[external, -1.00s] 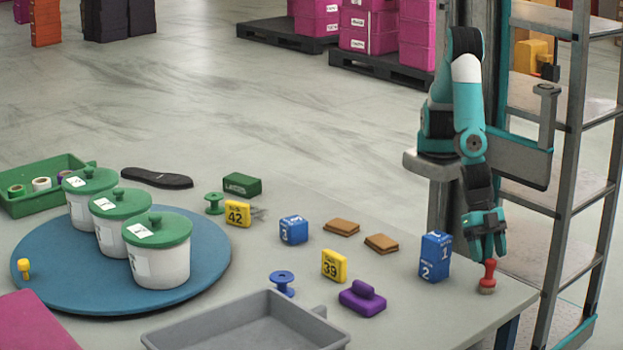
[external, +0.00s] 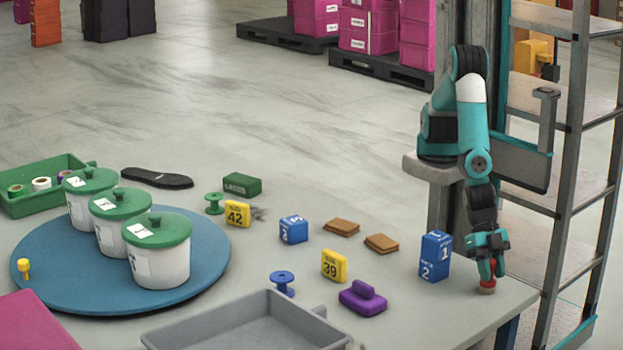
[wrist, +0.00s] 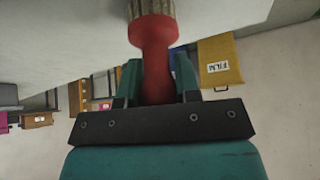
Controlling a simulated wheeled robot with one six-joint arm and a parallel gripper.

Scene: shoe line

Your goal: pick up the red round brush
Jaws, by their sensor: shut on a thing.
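The red round brush (external: 487,286) stands upright near the right front corner of the grey table, bristle end down. In the wrist view the brush (wrist: 153,45) shows its red handle between my fingers and its tan bristle end at the top edge. My gripper (external: 487,274) points down over the brush with its fingers on either side of the handle. In the wrist view my gripper (wrist: 158,82) is shut on the red handle. The brush appears to still touch the table.
A blue block numbered 1 and 2 (external: 435,258) stands close to the left of my gripper. A purple block (external: 363,299), a yellow 39 block (external: 334,266) and brown pads (external: 381,243) lie further left. A grey tray (external: 330,335) is at the front. A metal shelf (external: 570,190) stands to the right.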

